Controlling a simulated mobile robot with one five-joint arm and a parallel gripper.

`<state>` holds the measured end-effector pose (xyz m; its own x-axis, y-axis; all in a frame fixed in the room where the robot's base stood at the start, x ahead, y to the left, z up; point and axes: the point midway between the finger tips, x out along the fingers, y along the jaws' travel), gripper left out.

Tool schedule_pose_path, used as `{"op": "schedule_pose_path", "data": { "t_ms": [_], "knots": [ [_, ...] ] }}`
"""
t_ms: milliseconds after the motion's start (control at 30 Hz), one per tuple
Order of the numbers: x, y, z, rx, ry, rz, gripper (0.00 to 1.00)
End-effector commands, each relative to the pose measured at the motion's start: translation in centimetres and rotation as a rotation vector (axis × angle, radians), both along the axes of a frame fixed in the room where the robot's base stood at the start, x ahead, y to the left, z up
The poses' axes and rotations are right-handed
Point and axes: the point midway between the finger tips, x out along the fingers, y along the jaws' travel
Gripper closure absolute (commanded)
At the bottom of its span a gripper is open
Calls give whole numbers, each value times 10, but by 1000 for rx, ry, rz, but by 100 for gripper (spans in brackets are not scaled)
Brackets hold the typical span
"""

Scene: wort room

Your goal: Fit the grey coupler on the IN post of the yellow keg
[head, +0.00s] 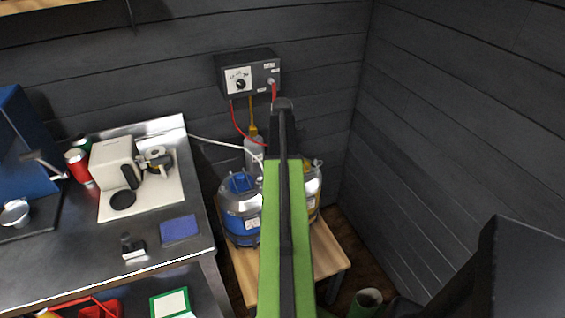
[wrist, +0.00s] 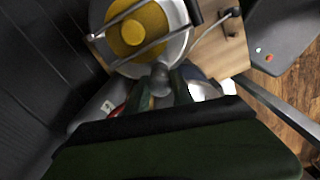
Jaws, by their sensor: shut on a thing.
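The yellow keg (head: 314,180) stands on a small wooden table, partly hidden behind my green arm in the head view. In the wrist view its round yellow top (wrist: 138,28) with bars across it shows at the upper middle. My gripper (wrist: 160,88) is shut on a small grey rounded piece, apparently the grey coupler (wrist: 160,74). The coupler appears close to the keg's near rim in the picture; I cannot tell its height or whether it touches. I cannot make out which post is IN. The gripper's fingertips are hidden in the head view.
The blue keg (head: 240,208) stands left of the yellow one on the wooden table (head: 322,262). A black control box (head: 248,73) with red and yellow lines hangs on the back wall. A counter (head: 70,245) with a coffee machine is at left. Dark walls close in behind and right.

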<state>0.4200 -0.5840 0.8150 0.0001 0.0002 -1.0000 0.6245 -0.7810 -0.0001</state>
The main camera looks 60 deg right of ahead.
Motion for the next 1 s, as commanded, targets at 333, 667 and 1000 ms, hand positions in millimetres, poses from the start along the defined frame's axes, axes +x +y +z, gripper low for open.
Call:
{"op": "schedule_pose_path", "data": {
  "t_ms": [333, 667, 1000],
  "knots": [
    [0, 0, -1, 0, 0, 0, 100],
    [0, 0, -1, 0, 0, 0, 46],
    [0, 0, -1, 0, 0, 0, 21]
  ]
}}
